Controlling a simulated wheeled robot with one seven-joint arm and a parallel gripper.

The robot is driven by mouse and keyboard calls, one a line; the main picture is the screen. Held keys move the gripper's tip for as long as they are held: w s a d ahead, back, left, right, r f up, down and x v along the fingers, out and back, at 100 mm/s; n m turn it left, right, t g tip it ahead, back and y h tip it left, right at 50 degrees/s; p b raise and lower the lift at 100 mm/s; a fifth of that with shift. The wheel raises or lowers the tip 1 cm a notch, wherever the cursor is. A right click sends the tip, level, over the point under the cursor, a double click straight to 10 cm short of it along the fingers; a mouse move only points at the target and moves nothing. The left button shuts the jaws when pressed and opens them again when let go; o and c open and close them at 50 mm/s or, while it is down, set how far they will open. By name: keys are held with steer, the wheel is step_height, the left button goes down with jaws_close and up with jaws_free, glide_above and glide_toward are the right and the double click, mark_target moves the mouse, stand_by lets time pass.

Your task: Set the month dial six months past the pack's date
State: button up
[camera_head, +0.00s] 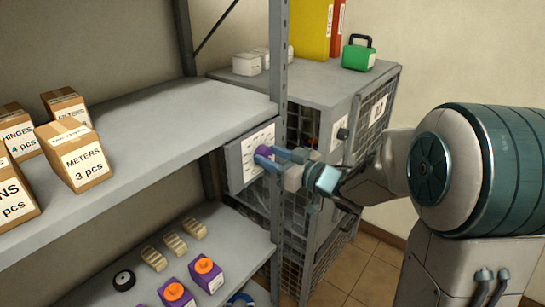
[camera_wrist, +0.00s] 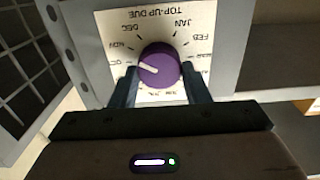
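The month dial (camera_wrist: 162,62) is a purple round knob with a white pointer mark, on a white plate (camera_wrist: 105,22) lettered TOP-UP DUE, upside down in the wrist view. JAN, FEB, DEC and NOV are legible; lower labels are partly hidden. The pointer faces left, roughly toward the partly covered OCT label. My gripper (camera_wrist: 160,70) has one finger on each side of the dial, both apparently touching it. In the head view, my gripper (camera_head: 278,157) is at the dial (camera_head: 264,153), in front of its plate (camera_head: 257,147). No pack date is legible.
Purple boxes with orange caps (camera_head: 206,273), cream blocks (camera_head: 174,244) and a black ring (camera_head: 124,280) sit on the lower shelf. Cartons (camera_head: 76,162) stand on the upper shelf. A shelf post (camera_head: 279,60) rises beside my gripper. A mesh cabinet (camera_head: 330,85) stands behind.

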steer(key=shift+f+n+b, duration=0.1)
steer(key=shift+n+b, duration=0.2)
steer(key=shift+b, duration=0.15)
steer(key=shift+f+n+b, duration=0.1)
steer(key=shift+n+b, duration=0.4)
steer(key=shift+b, duration=0.2)
steer(key=m+b, duration=0.8)
steer(key=b, duration=0.4)
steer(key=m+b, duration=0.8)
steer(key=b, duration=0.4)
steer(key=m+b, duration=0.9)
steer(key=b, duration=0.4)
steer(key=shift+w+d+f, duration=0.15)
steer(key=shift+f, duration=0.1)
stand_by(0.5)
